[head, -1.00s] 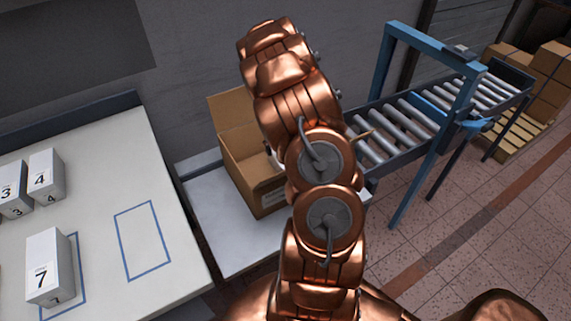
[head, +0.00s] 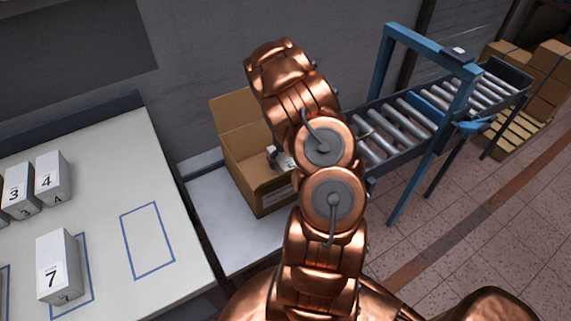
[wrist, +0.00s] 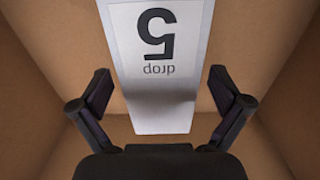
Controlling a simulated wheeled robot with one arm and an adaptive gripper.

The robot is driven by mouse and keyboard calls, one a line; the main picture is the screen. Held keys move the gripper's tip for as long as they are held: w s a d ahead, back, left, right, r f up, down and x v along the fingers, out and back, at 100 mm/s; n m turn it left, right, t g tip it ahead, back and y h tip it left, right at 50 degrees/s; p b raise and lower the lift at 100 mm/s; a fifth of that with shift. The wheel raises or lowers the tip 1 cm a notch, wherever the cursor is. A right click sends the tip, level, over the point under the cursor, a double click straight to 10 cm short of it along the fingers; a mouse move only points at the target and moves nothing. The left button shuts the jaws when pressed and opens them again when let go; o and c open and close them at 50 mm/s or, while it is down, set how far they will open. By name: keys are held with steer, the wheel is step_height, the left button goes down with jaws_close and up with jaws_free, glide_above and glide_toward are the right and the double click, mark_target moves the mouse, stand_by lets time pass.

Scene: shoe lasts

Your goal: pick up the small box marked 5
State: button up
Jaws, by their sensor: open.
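The small white box marked 5 (wrist: 155,65) stands inside an open cardboard carton (wrist: 262,35). In the wrist view its face shows a 5 and the word "drop", both upside down. My gripper (wrist: 160,92) is open, with one finger to the left and one to the right of the box's lower part and visible gaps on both sides. In the head view a small part of box 5 (head: 287,163) shows inside the carton (head: 262,195), beside my arm. My arm hides most of the box and gripper there.
The carton stands on a pale side table (head: 235,235). The white table (head: 110,160) at left holds white boxes marked 3 (head: 17,188), 4 (head: 50,180) and 7 (head: 57,270), and an empty blue outline (head: 147,240). A roller conveyor (head: 400,130) lies right of my arm.

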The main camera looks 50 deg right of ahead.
steer(key=c, duration=1.3)
